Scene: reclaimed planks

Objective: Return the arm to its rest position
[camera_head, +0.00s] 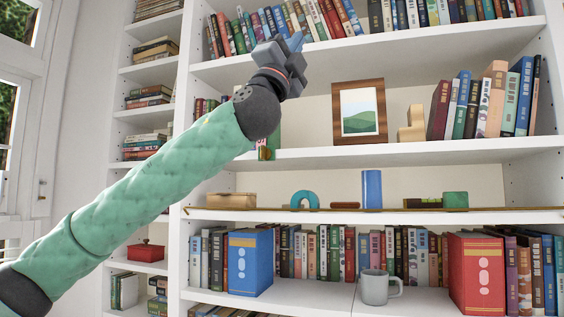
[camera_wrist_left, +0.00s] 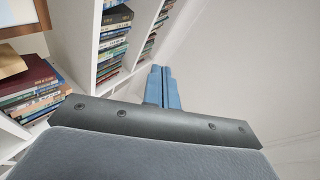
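My left arm (camera_head: 150,180), in a green quilted sleeve, reaches up from the lower left across the head view. My left gripper (camera_head: 296,41) is raised in front of the upper shelf (camera_head: 370,52), overlapping the books there in the picture; I cannot tell the gap. In the left wrist view, the blue fingers of the left gripper (camera_wrist_left: 162,84) lie together with nothing seen between them. My right gripper is in neither view.
A white bookcase fills the view. It holds a framed picture (camera_head: 360,112), a blue cylinder (camera_head: 372,189), a grey mug (camera_head: 378,288), a blue binder (camera_head: 250,262) and a red binder (camera_head: 477,274). A thin strip (camera_head: 330,211) runs along one shelf edge. A window stands at far left.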

